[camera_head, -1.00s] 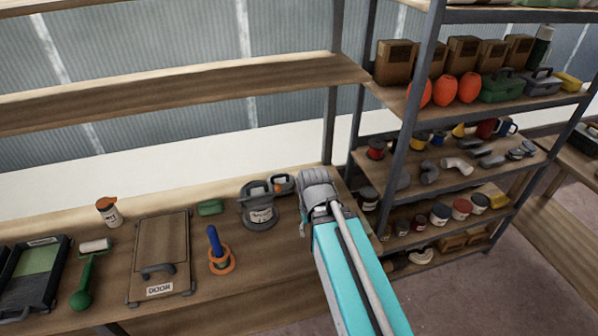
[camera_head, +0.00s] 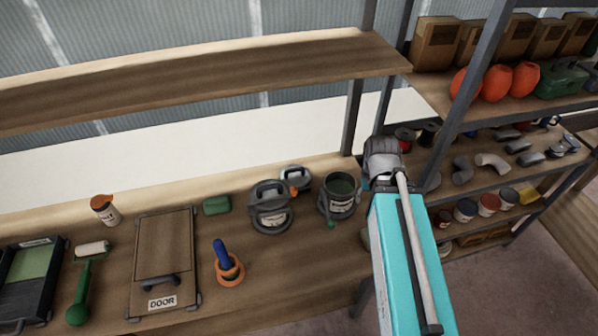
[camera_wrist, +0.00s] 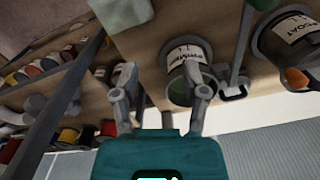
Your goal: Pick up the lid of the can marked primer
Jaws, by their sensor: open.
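The can marked primer (camera_wrist: 187,52) stands open on the bench in the wrist view, its dark green inside showing. In the head view I take it to be the open can (camera_head: 341,208) just left of my gripper. My gripper (camera_wrist: 160,100) is open and empty, with one finger overlapping the primer can's mouth in the picture. In the head view the fingertips are mostly hidden.
A second can (camera_head: 270,208), its label ending in COAT, stands left of the lid with an orange-tipped thing beside it. A green-handled tool (camera_wrist: 239,45) is by the primer can. A shelf rack (camera_head: 470,80) stands at the right. Bare bench lies in front.

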